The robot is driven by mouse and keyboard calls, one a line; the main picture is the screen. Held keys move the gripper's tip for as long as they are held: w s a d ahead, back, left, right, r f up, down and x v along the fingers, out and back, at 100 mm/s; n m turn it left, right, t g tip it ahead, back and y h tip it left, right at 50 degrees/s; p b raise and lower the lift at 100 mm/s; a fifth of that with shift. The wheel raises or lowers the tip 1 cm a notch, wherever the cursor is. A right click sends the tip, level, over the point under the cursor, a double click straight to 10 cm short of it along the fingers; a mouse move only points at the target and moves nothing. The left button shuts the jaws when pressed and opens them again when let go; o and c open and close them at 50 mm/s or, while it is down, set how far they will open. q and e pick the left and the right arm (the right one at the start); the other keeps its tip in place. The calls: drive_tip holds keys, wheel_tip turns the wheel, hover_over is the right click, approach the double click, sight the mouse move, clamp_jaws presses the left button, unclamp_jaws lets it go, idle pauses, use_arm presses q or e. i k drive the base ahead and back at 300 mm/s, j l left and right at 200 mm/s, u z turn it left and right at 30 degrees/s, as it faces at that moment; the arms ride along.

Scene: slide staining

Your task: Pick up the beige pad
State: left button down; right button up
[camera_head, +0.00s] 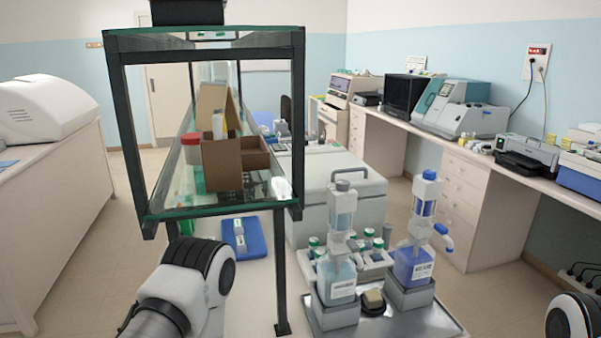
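The beige pad (372,297) is a small pale block resting on a dark round dish. It sits on the metal tray (436,325) at the front, between two staining bottles. Part of my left arm shows at the bottom left, and a small part of my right arm shows in the bottom right corner. Neither gripper is in the picture, so I cannot see their fingers. No gripper is seen near the pad.
A clear-blue bottle (339,272) stands just left of the pad and a dark-blue bottle (414,265) just right. Several green-capped jars (376,243) stand behind. A glass shelf on a black frame (297,120) rises at left; a blue tray (243,250) lies below it.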

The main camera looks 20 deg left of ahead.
sight(372, 299)
drive_tip(key=k+l+u, duration=0.1)
drive_tip(key=l+u, duration=0.25)
drive_tip(key=u, duration=0.15)
drive_tip(key=k+l+u, duration=0.15)
drive_tip(key=l+u, duration=0.3)
drive_tip(key=k+l+u, duration=0.2)
drive_tip(key=u, duration=0.3)
